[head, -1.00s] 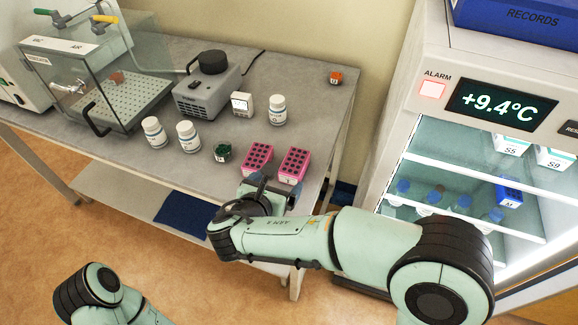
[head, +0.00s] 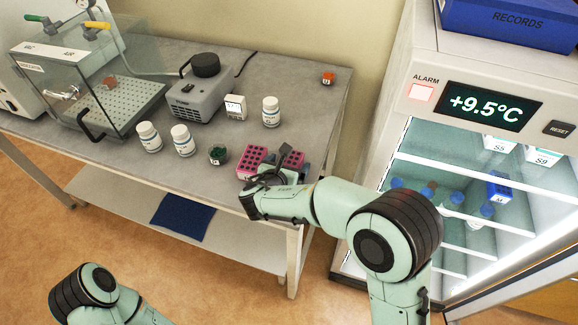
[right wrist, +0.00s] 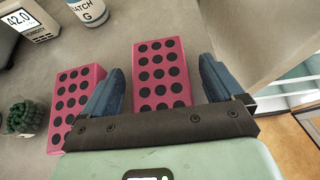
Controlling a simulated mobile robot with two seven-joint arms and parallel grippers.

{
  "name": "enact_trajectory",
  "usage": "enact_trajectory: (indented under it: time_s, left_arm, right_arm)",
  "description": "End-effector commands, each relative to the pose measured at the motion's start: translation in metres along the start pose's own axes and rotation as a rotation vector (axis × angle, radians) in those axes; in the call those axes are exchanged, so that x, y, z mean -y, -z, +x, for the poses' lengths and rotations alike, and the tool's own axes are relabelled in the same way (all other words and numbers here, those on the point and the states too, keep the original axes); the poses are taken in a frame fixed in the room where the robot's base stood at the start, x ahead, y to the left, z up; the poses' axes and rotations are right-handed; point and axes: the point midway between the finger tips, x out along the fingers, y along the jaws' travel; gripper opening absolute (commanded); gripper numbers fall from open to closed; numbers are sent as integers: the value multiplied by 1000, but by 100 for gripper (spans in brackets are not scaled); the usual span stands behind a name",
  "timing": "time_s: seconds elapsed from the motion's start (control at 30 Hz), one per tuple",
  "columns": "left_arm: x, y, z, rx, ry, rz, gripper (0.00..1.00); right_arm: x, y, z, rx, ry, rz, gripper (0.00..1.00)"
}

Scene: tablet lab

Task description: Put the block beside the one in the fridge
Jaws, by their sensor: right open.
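Two pink blocks with dark holes stand at the front edge of the table, the left one (head: 252,158) and the right one (head: 294,158). My right gripper (head: 284,172) is open over the right block, partly hiding it. In the right wrist view, the right block (right wrist: 162,72) lies between the blue fingers of my gripper (right wrist: 161,72), with gaps on both sides. The left block (right wrist: 78,108) is outside the left finger. My left gripper is out of view.
Beside the pink blocks is a green item in a small pot (head: 217,155). White bottles (head: 271,112), a small display (head: 235,107), a grey device (head: 197,96) and a clear enclosure (head: 100,85) stand farther back.

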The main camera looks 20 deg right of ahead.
Motion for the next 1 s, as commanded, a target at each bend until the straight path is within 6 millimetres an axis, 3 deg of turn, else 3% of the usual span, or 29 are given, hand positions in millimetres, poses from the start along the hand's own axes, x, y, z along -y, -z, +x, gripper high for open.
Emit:
enact_trajectory:
  time_s: [0.1, 0.37, 0.53, 0.6, 0.87, 1.0]
  left_arm:
    - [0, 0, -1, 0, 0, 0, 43]
    - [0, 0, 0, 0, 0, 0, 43]
    - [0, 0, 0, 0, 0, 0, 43]
    - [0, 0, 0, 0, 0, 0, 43]
    - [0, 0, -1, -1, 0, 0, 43]
    - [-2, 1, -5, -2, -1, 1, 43]
  right_arm:
    - [0, 0, 11, 0, 2, 0, 94]
    - [0, 0, 12, 0, -1, 0, 90]
    - [0, 0, 12, 0, 0, 0, 35]
    - [0, 0, 12, 1, -1, 1, 23]
    - [0, -4, 10, 2, -1, 2, 22]
    - [-1, -20, 1, 4, -2, 5, 22]
